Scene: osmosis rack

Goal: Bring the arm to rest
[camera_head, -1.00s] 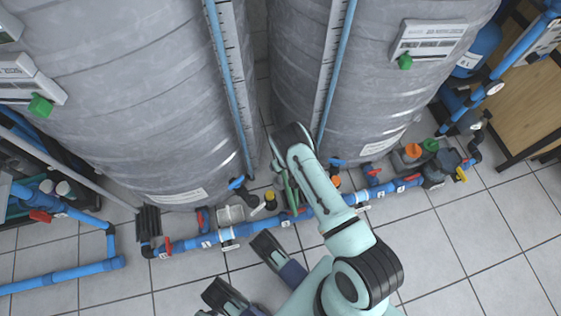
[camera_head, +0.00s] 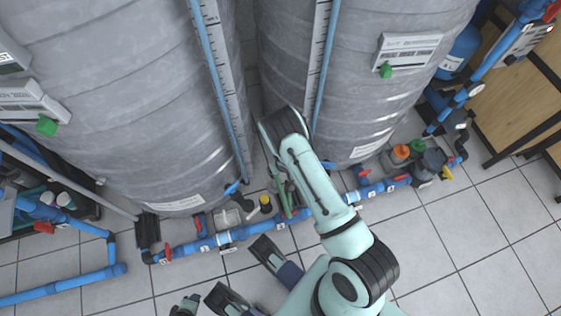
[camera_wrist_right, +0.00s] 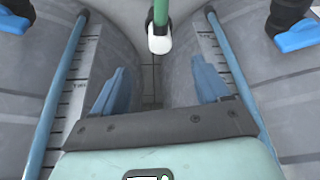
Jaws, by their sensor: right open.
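My right gripper (camera_wrist_right: 163,85) is open, with its two blue fingers apart and nothing between them in the right wrist view. In the head view my right arm rises from the bottom centre, and its dark wrist is in front of the gap between two large grey tanks (camera_head: 120,100) (camera_head: 365,75). The right gripper's fingers cannot be made out there, as the arm covers much of that area. In the right wrist view the tanks stand on both sides, beyond the fingers.
A blue pipe (camera_head: 240,232) with red-handled valves runs along the floor before the tanks. Ruled strips (camera_head: 213,70) run up the tanks. A green rod with a white end (camera_wrist_right: 160,35) shows beyond the fingers. Tiled floor (camera_head: 450,245) is clear at lower right.

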